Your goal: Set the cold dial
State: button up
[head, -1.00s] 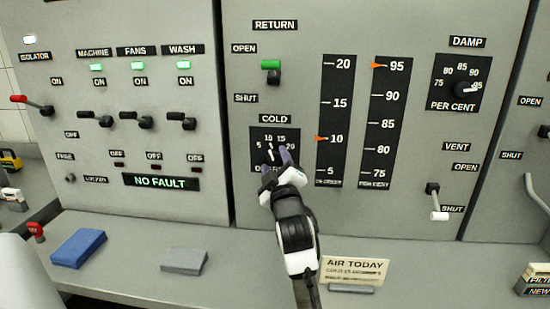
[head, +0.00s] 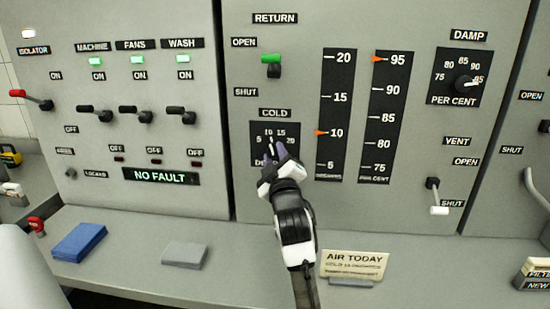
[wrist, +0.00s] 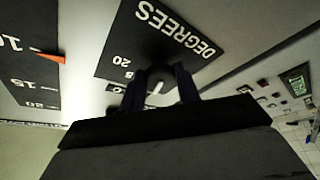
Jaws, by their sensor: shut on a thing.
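The cold dial is a black plate (head: 256,133) marked 5, 10, 15 and 20, under the COLD label (head: 275,113). Its round knob shows in the wrist view (wrist: 160,74) with a white pointer line. In the head view the pointer stands near upright, around the 10 to 15 marks; its exact reading is hard to tell. My gripper (head: 276,151) is shut on the knob, its dark fingers either side of it, also in the wrist view (wrist: 160,88). The fingers hide part of the DEGREES lettering. The left scale (head: 336,110) has its orange marker at 10.
An AIR TODAY card (head: 355,264) stands on the ledge right of my arm, its small print unreadable. The second scale's (head: 390,120) marker is near 95. The damp dial (head: 442,86), return lever (head: 273,70) and vent lever (head: 436,197) are nearby. A blue block (head: 79,242) lies left.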

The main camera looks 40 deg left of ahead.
jog(key=m, duration=0.1)
jog(key=m+t+b, duration=0.1)
jog(key=m, duration=0.1)
jog(key=m+t+b, duration=0.1)
jog(key=m, duration=0.1)
jog(key=shift+s+a+f+h, duration=0.15)
jog(key=shift+f+h, duration=0.1)
jog(key=shift+h, duration=0.15)
jog(key=shift+m+t+h+b, duration=0.4)
jog(key=shift+m+t+b, duration=0.2)
jog(key=shift+m, duration=0.6)
jog(key=shift+m+t+h+b, duration=0.4)
jog(key=shift+m+t+b, duration=0.15)
jog(key=shift+m, duration=0.65)
jog(key=shift+r+m, duration=0.1)
jog(key=shift+m, duration=0.2)
jog(key=o, duration=0.9)
jog(key=shift+o, duration=0.2)
jog(key=b+v, duration=0.4)
jog(key=v, duration=0.9)
jog(key=shift+s, duration=0.3)
